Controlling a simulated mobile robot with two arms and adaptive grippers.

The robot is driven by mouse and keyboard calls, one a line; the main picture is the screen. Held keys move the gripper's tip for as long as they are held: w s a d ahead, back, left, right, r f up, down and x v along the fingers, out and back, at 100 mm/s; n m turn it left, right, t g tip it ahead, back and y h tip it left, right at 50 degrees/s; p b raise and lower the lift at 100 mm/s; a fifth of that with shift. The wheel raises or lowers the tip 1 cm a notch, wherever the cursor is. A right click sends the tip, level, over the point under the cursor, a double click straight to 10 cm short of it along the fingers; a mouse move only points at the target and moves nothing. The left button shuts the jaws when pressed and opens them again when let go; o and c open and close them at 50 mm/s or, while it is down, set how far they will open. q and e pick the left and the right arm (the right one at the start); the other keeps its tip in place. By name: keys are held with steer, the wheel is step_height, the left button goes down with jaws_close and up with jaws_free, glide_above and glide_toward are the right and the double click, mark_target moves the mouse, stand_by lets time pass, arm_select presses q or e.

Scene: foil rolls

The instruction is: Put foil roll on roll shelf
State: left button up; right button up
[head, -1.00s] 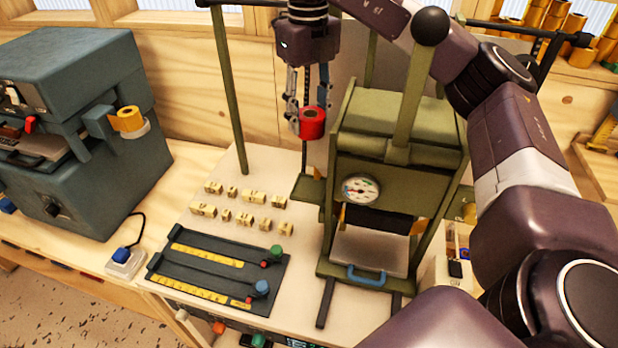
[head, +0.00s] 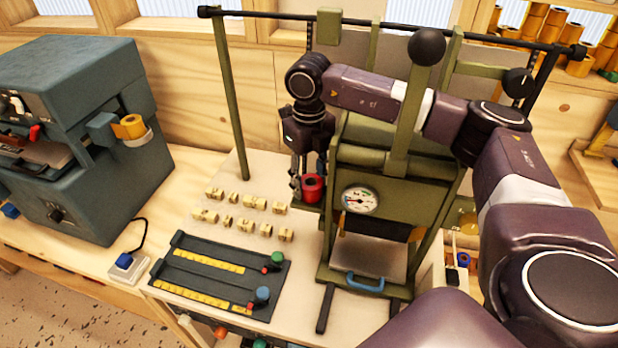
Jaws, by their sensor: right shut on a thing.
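My right gripper (head: 305,182) is shut on a red foil roll (head: 313,190), left of the olive press (head: 385,187). The roll is upright, with the dark hole in its top end showing. A small olive side shelf (head: 303,208) juts from the left of the press. The roll is right over this shelf and hides most of it; I cannot tell whether they touch. My left gripper is not in view.
A black bar (head: 400,27) runs above the press, and a lever with a black ball (head: 426,47) rises in front. Several letter blocks (head: 243,208) and a dark ruler plate (head: 215,275) lie on the bench. A grey machine (head: 75,130) stands at left.

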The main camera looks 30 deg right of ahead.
mark_target(309, 180)
steer(key=shift+f, duration=0.2)
steer(key=o, duration=1.2)
steer(key=shift+r, duration=0.1)
steer(key=shift+r, duration=0.1)
steer(key=shift+w+r, duration=0.1)
steer(key=shift+r, duration=0.1)
step_height(309, 180, up, 12)
steer(key=b, duration=0.3)
steer(key=shift+f+b, duration=0.15)
steer(key=shift+b, duration=0.15)
